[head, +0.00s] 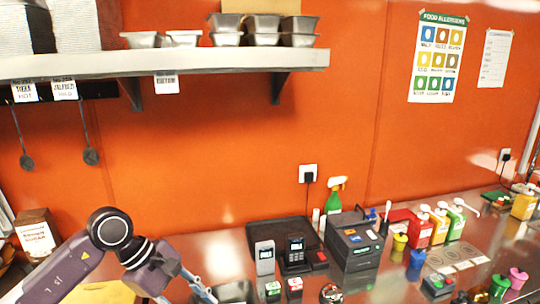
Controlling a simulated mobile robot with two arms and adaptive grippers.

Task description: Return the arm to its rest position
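My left arm comes in from the lower left of the head view, with a dark purple-grey link and a round dark joint. My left gripper (204,292) is at the bottom edge, cut off by the frame. Only a thin grey part of it shows over the steel counter (217,254), so I cannot tell whether it is open or shut, or whether it holds anything. My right arm and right gripper are not in view.
Right of the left arm stand a card terminal (295,252), a dark printer-like box (352,244) and a green spray bottle (334,196). Pump bottles (440,226) line the right side. A wall shelf (190,61) with metal pans runs above. A brown box (37,234) stands at left.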

